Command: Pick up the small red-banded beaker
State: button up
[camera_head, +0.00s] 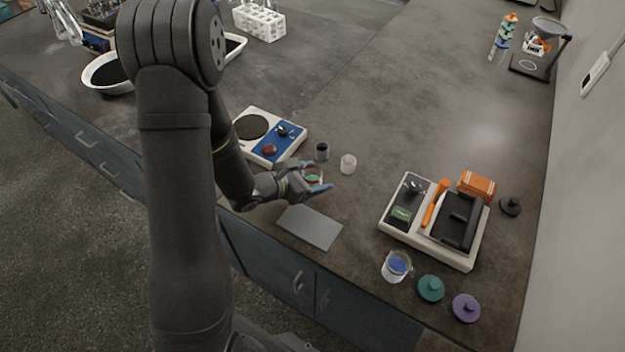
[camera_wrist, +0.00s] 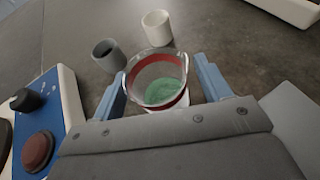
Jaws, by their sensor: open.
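The small red-banded beaker (camera_wrist: 157,74) is clear glass with a red band and green contents. In the head view the beaker (camera_head: 313,174) shows between the fingers of my gripper (camera_head: 314,180), near the bench's front edge. My gripper is open around it. The beaker's near lower side is partly hidden by the gripper body in the wrist view.
A dark grey cup (camera_head: 322,151) and a white cup (camera_head: 348,163) stand just beyond the beaker. A blue-and-white device (camera_head: 270,137) is to the left, and a flat grey plate (camera_head: 309,228) lies in front. A blue-filled beaker (camera_head: 396,267) stands farther right.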

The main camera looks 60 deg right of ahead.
aim_at(315, 167)
jog(key=c, duration=1.1)
jog(key=shift+r, duration=0.1)
jog(key=shift+r, duration=1.2)
jog(key=shift+s+r, duration=0.15)
jog(key=shift+r, duration=0.75)
jog(key=s+a+r, duration=0.3)
jog(key=s+r, duration=0.8)
jog(key=shift+r, duration=0.3)
jog(key=shift+a, duration=0.1)
